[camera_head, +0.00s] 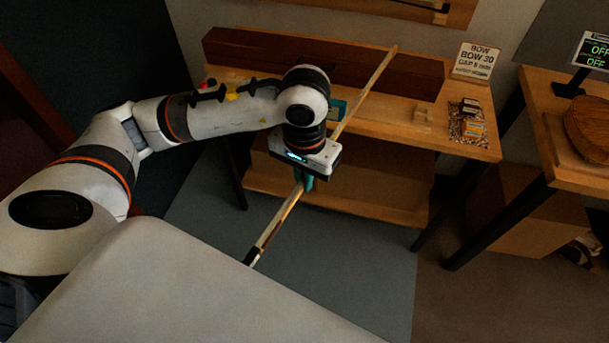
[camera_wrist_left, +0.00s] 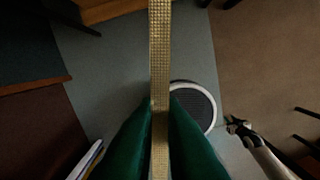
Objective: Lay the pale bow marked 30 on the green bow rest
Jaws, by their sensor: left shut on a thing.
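The pale bow (camera_head: 361,96) slants across the head view, from the bench's back edge down to a dark end in front. The left wrist view shows it as a pale, grainy strip (camera_wrist_left: 160,50). My left gripper (camera_head: 307,184) is shut on the bow near its middle, with green fingers on both sides of it. It is in front of the bench's edge. A small teal-green patch (camera_head: 337,108) shows on the bench behind my wrist; most is hidden, and I cannot tell whether it is the green bow rest.
The wooden bench (camera_head: 390,128) has a long red-brown block (camera_head: 330,62) along its back. A second table (camera_head: 550,100) is farther right.

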